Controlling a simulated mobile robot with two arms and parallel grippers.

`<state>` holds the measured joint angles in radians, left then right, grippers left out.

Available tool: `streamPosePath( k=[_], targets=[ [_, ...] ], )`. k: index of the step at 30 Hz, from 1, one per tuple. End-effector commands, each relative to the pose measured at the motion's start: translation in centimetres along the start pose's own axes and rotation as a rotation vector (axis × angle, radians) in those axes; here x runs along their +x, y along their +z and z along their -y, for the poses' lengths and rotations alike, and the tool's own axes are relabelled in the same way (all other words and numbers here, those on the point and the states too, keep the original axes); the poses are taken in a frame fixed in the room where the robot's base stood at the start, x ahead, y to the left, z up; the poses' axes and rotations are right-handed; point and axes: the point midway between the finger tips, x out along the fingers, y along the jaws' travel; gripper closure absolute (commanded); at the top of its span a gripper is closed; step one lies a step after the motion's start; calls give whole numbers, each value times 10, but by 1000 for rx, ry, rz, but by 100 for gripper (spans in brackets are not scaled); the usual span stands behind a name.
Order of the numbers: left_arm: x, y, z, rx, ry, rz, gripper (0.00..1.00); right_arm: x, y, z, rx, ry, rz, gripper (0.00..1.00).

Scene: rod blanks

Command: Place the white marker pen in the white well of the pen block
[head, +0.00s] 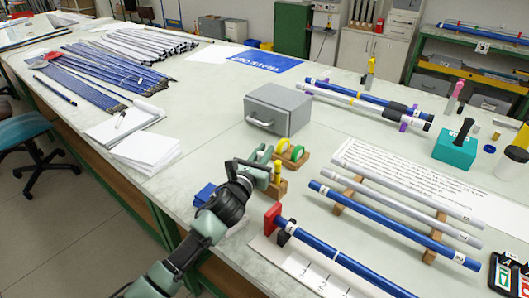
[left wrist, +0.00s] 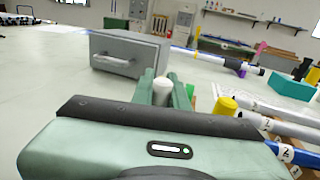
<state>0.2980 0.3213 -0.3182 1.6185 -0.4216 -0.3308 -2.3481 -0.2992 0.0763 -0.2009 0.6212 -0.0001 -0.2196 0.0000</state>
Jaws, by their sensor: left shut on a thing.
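My left gripper (head: 264,166) is shut on the white marker pen (left wrist: 163,89), whose rounded white end shows between the green fingers in the left wrist view. In the head view the fingers hide most or all of this pen. A small wooden pen block (head: 279,189) stands right beside the gripper, with a yellow pen (head: 277,168) upright in it. The yellow pen also shows in the left wrist view (left wrist: 227,104), just right of the fingers. The white well is hidden, and I cannot tell whether the white pen's lower end touches the block. My right gripper is not in view.
A wooden tape holder (head: 296,161) stands just behind the block, and a grey box (head: 279,109) behind that. Blue and grey rods (head: 395,225) lie on wooden supports at the right. A blue rod with a red clamp (head: 273,219) lies in front. The table's left-front edge is close.

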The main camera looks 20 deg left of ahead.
Motion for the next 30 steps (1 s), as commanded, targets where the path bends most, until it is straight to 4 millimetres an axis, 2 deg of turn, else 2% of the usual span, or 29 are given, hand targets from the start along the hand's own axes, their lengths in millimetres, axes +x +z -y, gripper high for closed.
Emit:
streamPosePath(
  k=[2,3,5,6,17,23,30],
  targets=[
    [0,-3,0,1,0,0,100,2,2,-2,-1,2,2,64],
    [0,-4,0,2,0,0,83,2,2,-2,-1,2,3,64],
    [0,-3,0,1,0,0,66,2,3,-3,-2,3,4,64],
    [0,-3,0,1,0,0,64,2,3,-3,-2,4,4,64],
    [0,3,0,-1,0,1,64,-2,3,-4,-2,5,5,64],
    [-33,0,0,2,-2,-1,64,0,3,-4,-1,5,5,64],
    [-85,-1,0,2,-1,-2,64,2,4,-4,-1,5,5,64]
  ],
)
